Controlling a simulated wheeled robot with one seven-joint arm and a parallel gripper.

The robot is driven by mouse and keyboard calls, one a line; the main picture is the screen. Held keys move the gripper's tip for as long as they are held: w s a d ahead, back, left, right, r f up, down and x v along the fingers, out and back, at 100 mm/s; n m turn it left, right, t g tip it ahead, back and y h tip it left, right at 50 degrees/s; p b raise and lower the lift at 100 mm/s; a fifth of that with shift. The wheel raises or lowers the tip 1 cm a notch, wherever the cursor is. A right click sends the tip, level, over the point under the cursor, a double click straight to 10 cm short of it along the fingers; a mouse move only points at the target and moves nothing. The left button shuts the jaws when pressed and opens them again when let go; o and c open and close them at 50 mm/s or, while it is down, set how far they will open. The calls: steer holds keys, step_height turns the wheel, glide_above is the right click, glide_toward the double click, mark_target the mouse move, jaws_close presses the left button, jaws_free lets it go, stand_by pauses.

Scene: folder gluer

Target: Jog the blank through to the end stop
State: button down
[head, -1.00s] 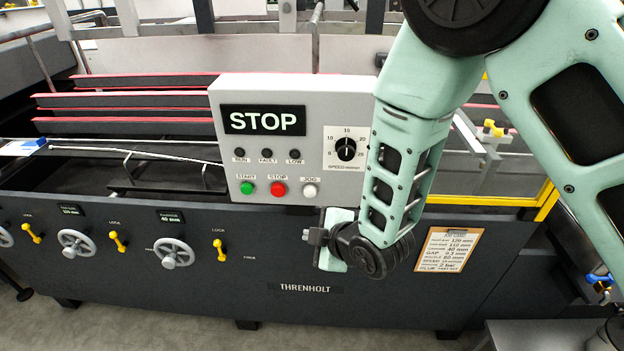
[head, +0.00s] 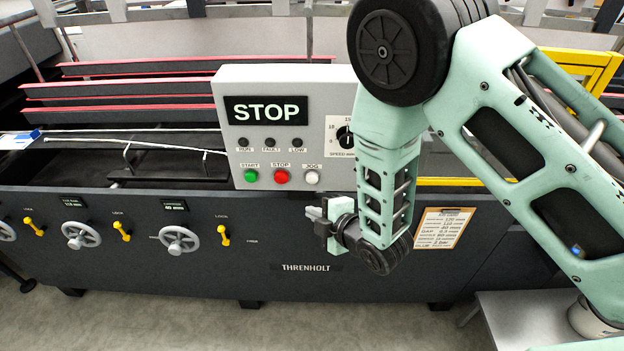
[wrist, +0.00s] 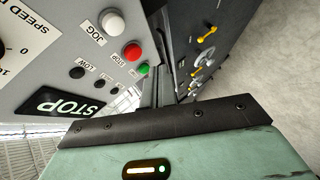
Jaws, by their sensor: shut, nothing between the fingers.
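The grey control box (head: 285,85) shows STOP on its black display (head: 266,110). Its white JOG button (head: 311,178) sits at the lower right, beside the red STOP button (head: 281,176) and green START button (head: 250,176). The JOG button also shows large in the wrist view (wrist: 113,22). My gripper (head: 316,214) is shut and empty, just below the JOG button in the head view and apart from it. A flat white and blue piece (head: 19,139), possibly the blank, lies at the far left of the machine. The end stop cannot be made out.
Red-edged rails (head: 130,90) run along the machine behind the box. Handwheels (head: 178,240) and yellow locking levers (head: 223,235) stick out of the dark front panel. A clipboard job card (head: 443,228) hangs right of my gripper. The floor in front is clear.

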glide_toward(308, 182)
steer(key=w+a+f, duration=0.2)
steer(key=a+f, duration=0.1)
steer(key=a, duration=0.1)
steer(key=shift+w+d, duration=0.15)
steer(key=shift+w, duration=0.2)
steer(key=shift+w, duration=0.15)
stand_by(1.6)
steer(key=shift+w+b, duration=0.25)
steer(key=shift+b, duration=0.2)
steer(key=shift+w+r, duration=0.1)
steer(key=shift+w, duration=0.4)
stand_by(1.5)
stand_by(0.6)
steer(key=shift+s+b, duration=0.4)
steer(key=shift+s, duration=0.55)
steer(key=shift+s+b, duration=0.4)
steer(key=shift+s, duration=2.1)
